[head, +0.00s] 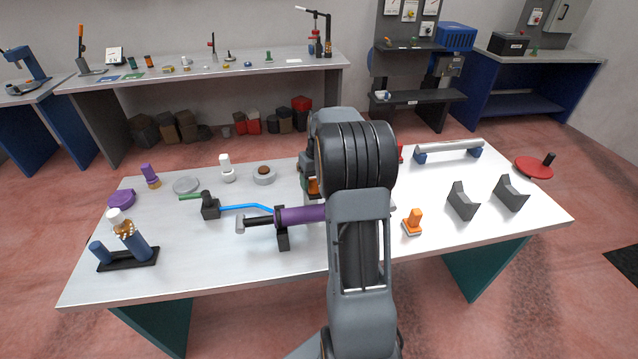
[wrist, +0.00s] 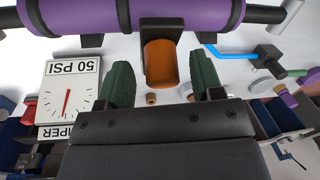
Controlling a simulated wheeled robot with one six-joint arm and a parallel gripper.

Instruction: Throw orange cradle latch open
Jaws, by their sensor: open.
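The orange cradle latch (wrist: 161,63) shows in the middle of the wrist view, on a dark mount beside the purple cylinder (wrist: 160,14). My gripper (wrist: 163,83) is open, with one green-padded finger on each side of the latch. The latch sits between the fingertips, with a visible gap to each; I cannot tell its depth relative to them. In the head view the purple cylinder (head: 300,215) lies level on a black stand (head: 283,240). My arm hides its right end and most of my gripper; a small orange patch (head: 313,187) shows beside the arm.
A blue rod (head: 245,207) and black block (head: 209,206) lie left of the cylinder. A separate orange piece (head: 412,222) and grey wedges (head: 462,201) stand to the right. A 50 PSI gauge (wrist: 68,92) is beside my gripper. The front table edge is clear.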

